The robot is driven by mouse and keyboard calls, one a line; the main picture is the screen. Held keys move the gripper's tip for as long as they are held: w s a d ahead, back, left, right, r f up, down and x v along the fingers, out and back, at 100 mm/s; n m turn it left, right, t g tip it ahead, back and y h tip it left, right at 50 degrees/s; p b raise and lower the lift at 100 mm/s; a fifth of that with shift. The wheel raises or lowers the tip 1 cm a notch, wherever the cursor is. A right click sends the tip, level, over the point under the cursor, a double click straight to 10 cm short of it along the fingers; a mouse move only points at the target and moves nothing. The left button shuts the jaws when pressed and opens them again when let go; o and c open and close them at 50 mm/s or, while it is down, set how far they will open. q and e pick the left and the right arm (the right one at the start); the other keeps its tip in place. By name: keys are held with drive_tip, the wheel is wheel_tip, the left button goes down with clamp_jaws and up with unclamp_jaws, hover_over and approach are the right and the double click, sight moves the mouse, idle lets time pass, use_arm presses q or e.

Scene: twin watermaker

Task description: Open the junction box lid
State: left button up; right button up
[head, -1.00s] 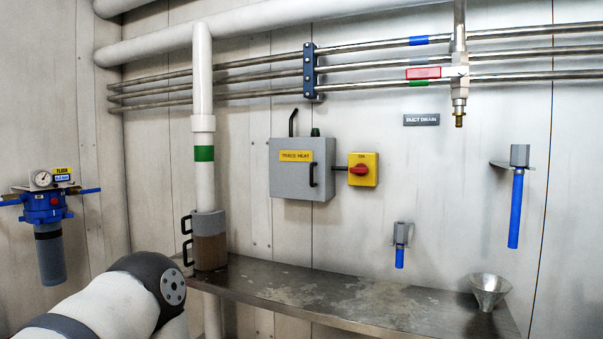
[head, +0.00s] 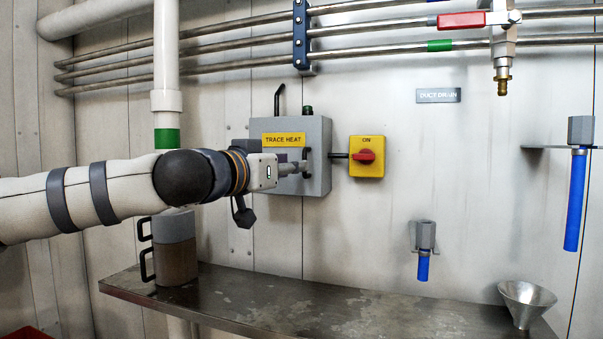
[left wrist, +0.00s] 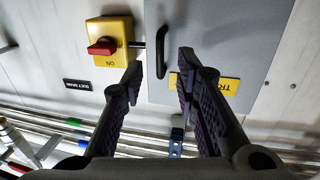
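The grey junction box (head: 318,140) with its yellow TRACE HEAT label (head: 283,139) is on the wall, its lid closed. Its black lid handle (head: 306,160) is on the lid's right side. My left gripper (head: 303,167) is at the handle, and my arm hides the lower left of the lid. In the left wrist view, the picture is upside down: the lid (left wrist: 225,45) fills the upper right. My left gripper (left wrist: 160,68) is open, with the handle (left wrist: 161,50) showing between its fingertips; contact cannot be told. My right gripper is in neither view.
A yellow switch box with a red knob (head: 366,156) is just right of the junction box. A metal shelf (head: 260,306) runs below, with a grey-brown canister (head: 175,250) and a funnel (head: 526,301). Pipes (head: 390,29) cross the wall above.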

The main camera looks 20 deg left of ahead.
use_arm(q)
drive_tip(key=x, duration=0.4)
drive_tip(key=shift+w+d, duration=0.1)
drive_tip(key=shift+w, duration=0.25)
clamp_jaws()
drive_tip(key=shift+r, duration=0.1)
drive_tip(key=shift+s, duration=0.1)
